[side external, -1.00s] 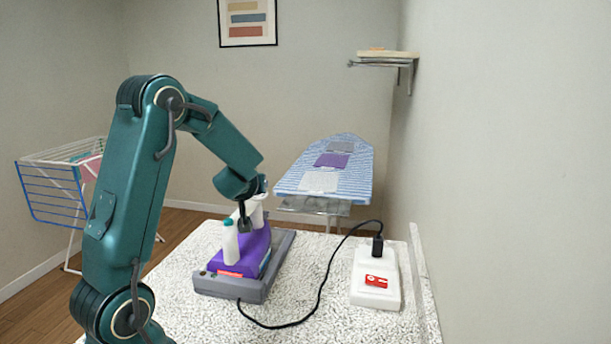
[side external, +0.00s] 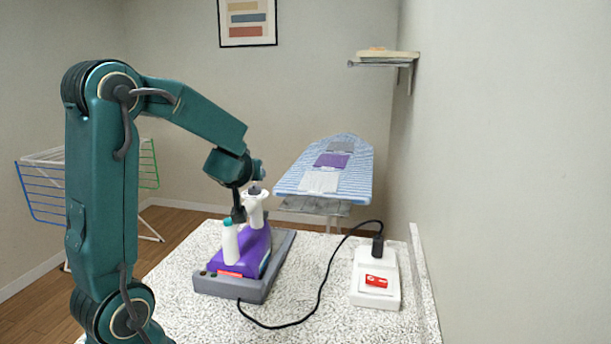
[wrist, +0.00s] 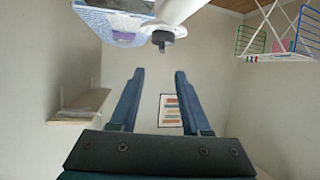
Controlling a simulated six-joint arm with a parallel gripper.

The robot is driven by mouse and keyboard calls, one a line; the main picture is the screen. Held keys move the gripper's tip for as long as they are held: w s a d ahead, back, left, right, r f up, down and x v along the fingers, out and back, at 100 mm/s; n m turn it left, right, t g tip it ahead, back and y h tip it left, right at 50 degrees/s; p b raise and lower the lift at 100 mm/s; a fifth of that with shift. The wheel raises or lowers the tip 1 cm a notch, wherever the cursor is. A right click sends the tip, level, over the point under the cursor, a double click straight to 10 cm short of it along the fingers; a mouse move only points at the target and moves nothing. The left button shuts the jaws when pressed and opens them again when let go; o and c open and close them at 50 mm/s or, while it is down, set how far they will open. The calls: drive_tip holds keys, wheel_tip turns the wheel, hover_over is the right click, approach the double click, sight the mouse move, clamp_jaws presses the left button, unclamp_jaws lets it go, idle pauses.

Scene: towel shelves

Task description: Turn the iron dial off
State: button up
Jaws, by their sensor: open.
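The purple iron (side external: 250,250) rests on a grey base (side external: 215,286) on the speckled table. Its white handle (side external: 254,208) stands up at the far end, with a dark grey knob (side external: 254,190) on top that looks like the dial. In the wrist view the knob (wrist: 162,38) sits at the top, beyond my fingertips and apart from them. I cannot read its setting. My gripper (wrist: 158,74) is open with nothing between its fingers. In the side view my gripper (side external: 238,215) is just left of the handle, close beside it.
A black cord (side external: 318,290) runs to a white socket block (side external: 362,262) with a red switch (side external: 376,281). An ironing board (side external: 322,182) and drying rack (side external: 45,190) stand beyond.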

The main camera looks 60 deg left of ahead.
drive_tip(key=w+d+f+m+t+h, duration=0.15)
drive_tip(key=w+d+h, duration=0.25)
drive_tip(key=d, duration=0.4)
wheel_tip(320, 180, up, 4)
drive_tip(key=n+g+y, duration=0.2)
drive_tip(key=n+y, duration=0.1)
drive_tip(key=y, duration=0.2)
hover_over(254, 184)
drive_tip(key=s+d, duration=0.2)
drive_tip(key=d, duration=0.2)
drive_tip(key=shift+a+f+m+g, duration=0.25)
drive_tip(key=shift+f+g, duration=0.1)
drive_tip(key=shift+f, duration=2.1)
drive_tip(key=shift+x, duration=2.55)
drive_tip(key=shift+w, duration=0.1)
